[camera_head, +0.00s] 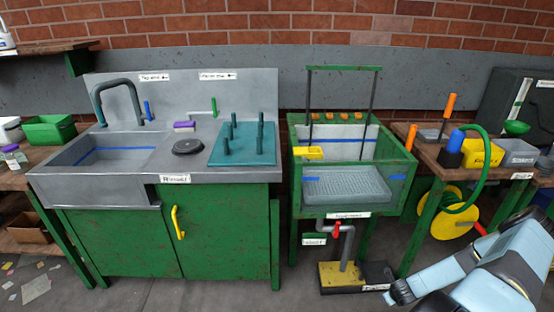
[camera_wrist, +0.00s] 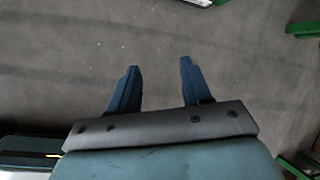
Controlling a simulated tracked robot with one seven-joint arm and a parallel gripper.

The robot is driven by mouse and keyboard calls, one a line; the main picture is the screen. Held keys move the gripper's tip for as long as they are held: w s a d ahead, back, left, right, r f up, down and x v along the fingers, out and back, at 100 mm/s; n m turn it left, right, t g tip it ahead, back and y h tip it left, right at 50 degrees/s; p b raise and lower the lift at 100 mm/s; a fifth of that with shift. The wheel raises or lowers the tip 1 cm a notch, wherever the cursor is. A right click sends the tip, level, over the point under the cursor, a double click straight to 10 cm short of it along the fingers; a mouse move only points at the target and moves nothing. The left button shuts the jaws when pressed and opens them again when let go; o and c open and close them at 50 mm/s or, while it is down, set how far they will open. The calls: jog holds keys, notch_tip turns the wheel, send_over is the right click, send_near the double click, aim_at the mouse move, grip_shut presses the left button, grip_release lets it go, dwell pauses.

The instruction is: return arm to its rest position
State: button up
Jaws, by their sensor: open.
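My arm reaches in from the lower right of the head view, low in front of the workstations. My gripper (camera_head: 398,294) is at its left end, near the floor and close to the dark block beside the yellow pedal base. In the wrist view my gripper (camera_wrist: 160,88) shows two blue fingers spread apart with bare grey floor between them. It is open and holds nothing.
A sink cabinet (camera_head: 120,243) stands at left, a green-framed basin stand (camera_head: 408,178) in the middle. A yellow pedal base (camera_head: 342,275) is on the floor. A yellow hose reel (camera_head: 447,222) hangs at right. The floor (camera_head: 200,296) in front is mostly clear.

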jog(key=w+d+r+n+y, duration=0.1)
jog(key=w+r+n, duration=0.4)
jog(key=r, duration=0.7)
jog(key=w+r+n, duration=0.4)
jog(key=w+r, duration=0.1)
jog(key=r, duration=0.7)
jog(key=a+r+n, duration=0.4)
jog(key=r, duration=1)
jog(key=a+r+n, duration=0.4)
jog(key=r+n, duration=0.1)
jog(key=r, duration=0.9)
jog(key=s+a+r+n, duration=0.3)
jog(key=s+a+r, duration=0.3)
jog(key=r, duration=0.4)
jog(key=s+a+r+n, duration=0.4)
jog(key=s+a+r, duration=0.2)
jog(key=r, duration=0.5)
jog(key=s+a+r+n, duration=0.3)
jog(key=s+r, duration=0.1)
jog(key=s, duration=0.6)
jog(key=s+a+r+n, duration=0.2)
jog(key=s+r+n, duration=0.1)
jog(key=s, duration=0.8)
jog(key=shift+a+r, duration=0.4)
jog(key=shift+r, duration=0.2)
